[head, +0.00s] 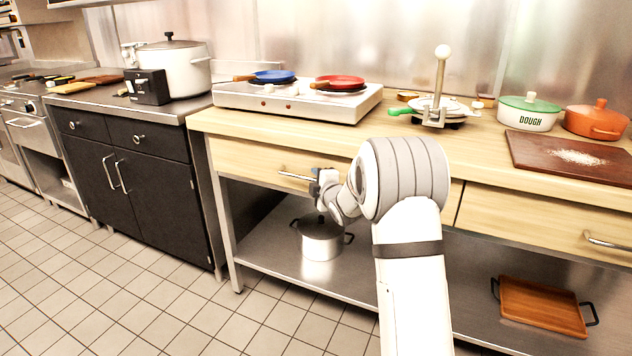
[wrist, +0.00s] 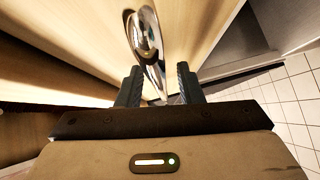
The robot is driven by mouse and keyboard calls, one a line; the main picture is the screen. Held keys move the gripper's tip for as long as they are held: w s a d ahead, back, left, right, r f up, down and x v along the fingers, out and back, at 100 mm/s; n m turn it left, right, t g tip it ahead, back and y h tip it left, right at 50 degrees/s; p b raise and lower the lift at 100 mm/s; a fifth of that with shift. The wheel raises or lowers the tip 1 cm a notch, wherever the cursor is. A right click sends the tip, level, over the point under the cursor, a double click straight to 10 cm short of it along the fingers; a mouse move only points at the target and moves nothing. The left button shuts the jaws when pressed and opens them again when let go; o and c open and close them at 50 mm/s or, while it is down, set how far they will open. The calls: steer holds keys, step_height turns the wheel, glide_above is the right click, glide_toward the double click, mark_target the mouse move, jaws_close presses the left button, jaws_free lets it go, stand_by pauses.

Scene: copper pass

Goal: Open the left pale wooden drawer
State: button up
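The left pale wooden drawer (head: 240,160) is under the worktop in the head view, its front looking flush with the table frame. Its metal bar handle (head: 290,176) runs across the front. My gripper (head: 318,186) is at the right part of this handle, and my arm hides the drawer's right part. In the wrist view, the shiny handle (wrist: 147,38) rises just beyond the fingers, its lower end showing in the gap between them. The two dark fingers (wrist: 160,86) stand apart, with clear space beside the handle. I cannot tell whether either finger touches it.
A second pale drawer (head: 545,222) with its own handle is at the right. Below, a steel pot (head: 320,238) and a wooden tray (head: 543,306) sit on the lower shelf. A black cabinet (head: 135,180) stands at the left. The tiled floor (head: 120,290) in front is clear.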

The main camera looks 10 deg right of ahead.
steer(key=shift+c, duration=0.3)
jaws_close()
